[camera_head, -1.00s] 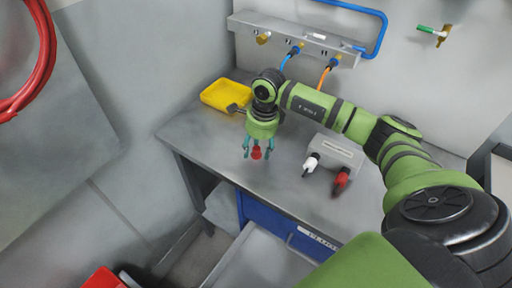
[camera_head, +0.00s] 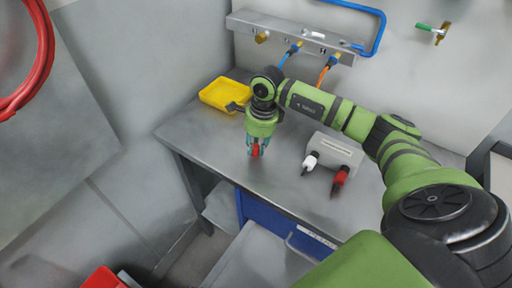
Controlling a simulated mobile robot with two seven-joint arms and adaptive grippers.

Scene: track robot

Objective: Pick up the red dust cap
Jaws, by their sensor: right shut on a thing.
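The red dust cap (camera_head: 256,151) is a small red piece near the left front part of the grey workbench (camera_head: 205,142). My right gripper (camera_head: 256,153) points down at it, with its teal fingers closed in on both sides of the cap. The cap is partly hidden by the fingers. I cannot tell whether it still touches the bench top. My left gripper is not in view.
A yellow tray (camera_head: 224,95) lies behind the gripper. A grey box (camera_head: 334,152) with a white plug (camera_head: 311,160) and a red plug (camera_head: 340,178) stands to the right. A wall manifold (camera_head: 290,36) holds blue and orange hoses. A drawer is open below.

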